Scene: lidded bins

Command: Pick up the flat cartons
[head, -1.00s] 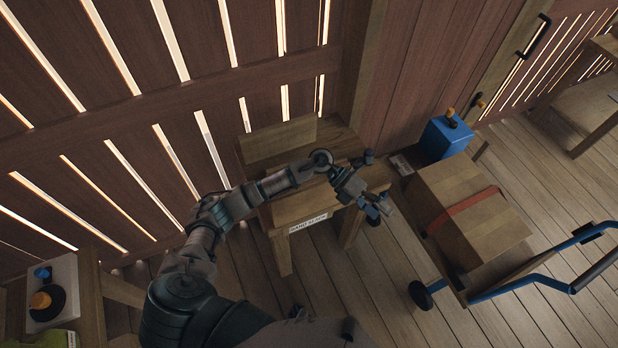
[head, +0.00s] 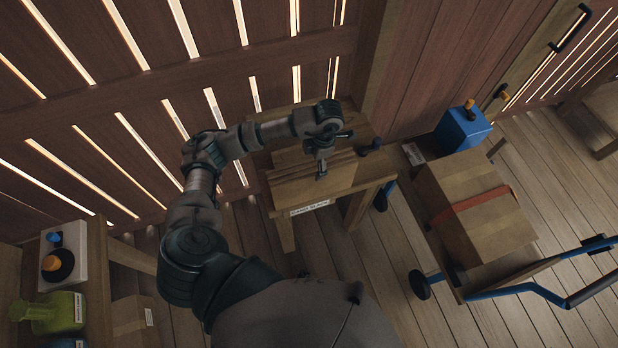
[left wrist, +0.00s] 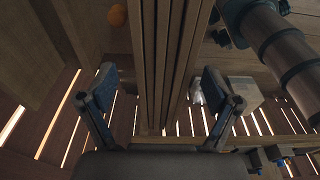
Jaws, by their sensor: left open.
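The flat cartons (head: 300,186) look like a bundle of thin brown slabs on a small wooden table by the slatted wall. In the left wrist view the slabs (left wrist: 172,55) run lengthwise between my fingers. My left gripper (head: 321,172) points down at the bundle in the head view. In the left wrist view its two fingers (left wrist: 160,90) are spread apart, one on each side of the slabs, with visible gaps. Whether the fingertips reach below the slabs' top edges is unclear. My right gripper is not in view.
The small table (head: 345,196) has a white label on its front edge. A cart (head: 455,285) with a strapped carton (head: 475,215) stands to the right, near a blue box (head: 462,130). A side bench (head: 98,270) with a green object (head: 50,312) is at lower left.

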